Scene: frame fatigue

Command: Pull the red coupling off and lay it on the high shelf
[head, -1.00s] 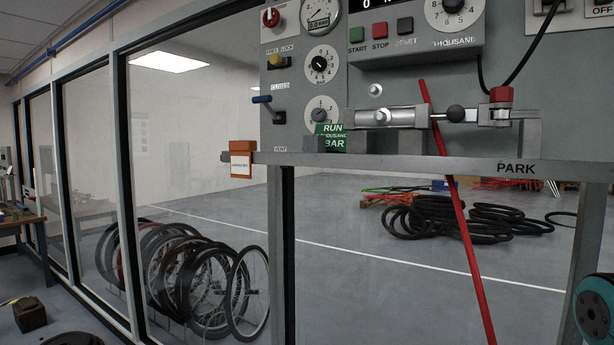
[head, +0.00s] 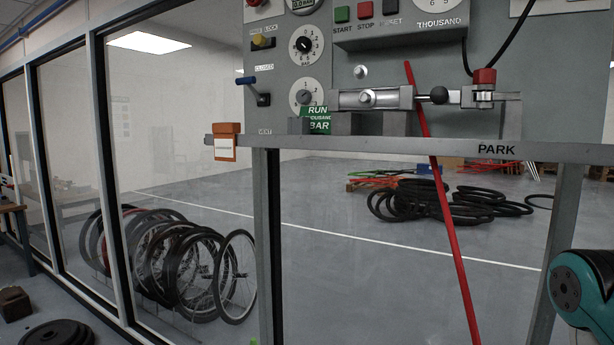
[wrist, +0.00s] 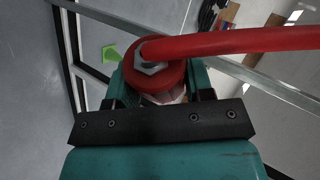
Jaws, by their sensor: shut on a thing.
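The red coupling (wrist: 178,80) is a round red collar with a metal hex nut, seen in the wrist view. My gripper (wrist: 157,88) is shut on it, with a finger on either side. A red hose (wrist: 240,42) runs from the nut to the right. A red line (head: 446,200), which looks like the hose, slants down across the head view; the coupling and my fingers are not in that view. A grey shelf marked PARK (head: 540,152) runs below the control panel. Whether the coupling is still joined to anything underneath is hidden.
A metal clamp with a red knob (head: 485,75), a green RUN sign (head: 316,120) and an orange box (head: 226,142) are at the shelf. A shelf post (head: 556,250) stands near my teal arm.

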